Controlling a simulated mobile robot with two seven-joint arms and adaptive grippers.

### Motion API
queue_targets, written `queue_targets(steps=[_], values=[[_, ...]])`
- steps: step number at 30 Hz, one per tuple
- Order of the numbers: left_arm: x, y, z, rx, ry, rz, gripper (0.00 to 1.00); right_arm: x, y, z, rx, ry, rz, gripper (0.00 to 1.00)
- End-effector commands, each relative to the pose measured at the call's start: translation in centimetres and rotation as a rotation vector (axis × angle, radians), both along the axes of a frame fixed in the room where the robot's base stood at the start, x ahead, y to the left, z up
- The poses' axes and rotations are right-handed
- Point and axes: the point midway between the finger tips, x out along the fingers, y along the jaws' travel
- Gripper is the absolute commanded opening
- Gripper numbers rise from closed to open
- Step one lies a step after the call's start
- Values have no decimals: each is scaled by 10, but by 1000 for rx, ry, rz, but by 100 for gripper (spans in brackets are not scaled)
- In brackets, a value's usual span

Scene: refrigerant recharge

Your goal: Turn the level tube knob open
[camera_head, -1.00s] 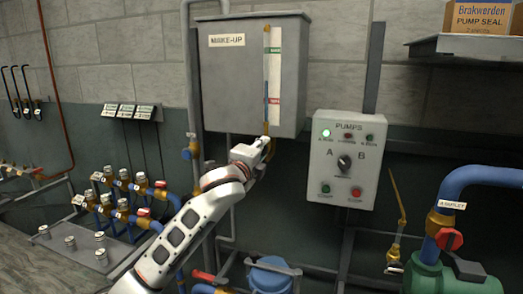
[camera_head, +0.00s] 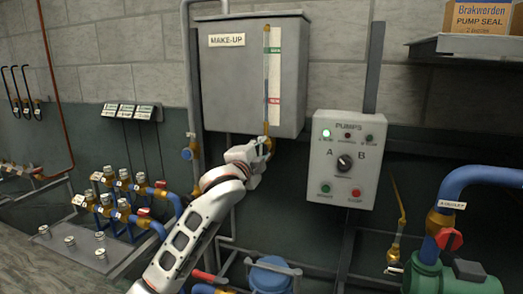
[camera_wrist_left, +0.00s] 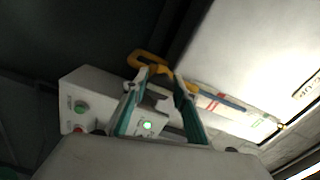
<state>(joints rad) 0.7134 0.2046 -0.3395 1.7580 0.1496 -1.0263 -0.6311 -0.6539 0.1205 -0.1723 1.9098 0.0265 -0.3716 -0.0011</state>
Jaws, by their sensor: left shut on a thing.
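The level tube (camera_head: 266,75) runs up the right front of the grey MAKE-UP tank (camera_head: 235,85), beside a green and red marked strip. Its brass knob (camera_head: 266,129) is at the tube's bottom end, partly hidden by my gripper. My left gripper (camera_head: 264,143) reaches up from below and is shut on the knob. In the left wrist view, the teal fingers (camera_wrist_left: 160,76) close on the yellow-brass knob (camera_wrist_left: 150,60), whose looped end sticks out to the left. The tube (camera_wrist_left: 228,104) runs off to the right there. My right gripper is not in view.
The PUMPS control box (camera_head: 345,160), with a selector and several lamps and buttons, stands close to the right of my gripper. Blue pipes with brass valves (camera_head: 125,190) are at lower left. A green pump (camera_head: 450,275) is at lower right.

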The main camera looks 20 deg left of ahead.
Motion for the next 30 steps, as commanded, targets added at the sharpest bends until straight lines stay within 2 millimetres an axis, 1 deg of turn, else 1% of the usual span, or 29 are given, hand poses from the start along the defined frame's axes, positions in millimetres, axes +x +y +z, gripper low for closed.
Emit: queue_targets(steps=[6, 7, 8, 9, 16, 18, 22, 26, 30], values=[[0, 0, 0, -2, 1, -1, 6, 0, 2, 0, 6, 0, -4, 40], [0, 0, 0, -2, 1, -1, 35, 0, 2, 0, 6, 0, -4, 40], [0, 0, 0, -2, 1, -1, 43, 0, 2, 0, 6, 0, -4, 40], [0, 0, 0, -2, 1, -1, 45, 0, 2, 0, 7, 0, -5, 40], [0, 0, 0, 0, 0, 0, 45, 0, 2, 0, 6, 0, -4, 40], [0, 0, 0, 0, 0, 0, 45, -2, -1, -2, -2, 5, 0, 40], [-7, 0, 0, 0, 0, 0, 45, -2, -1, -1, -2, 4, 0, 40], [-24, 1, -1, 0, 0, -1, 45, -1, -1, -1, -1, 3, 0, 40], [-51, 2, -1, 1, 0, -1, 45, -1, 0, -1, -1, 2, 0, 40]])
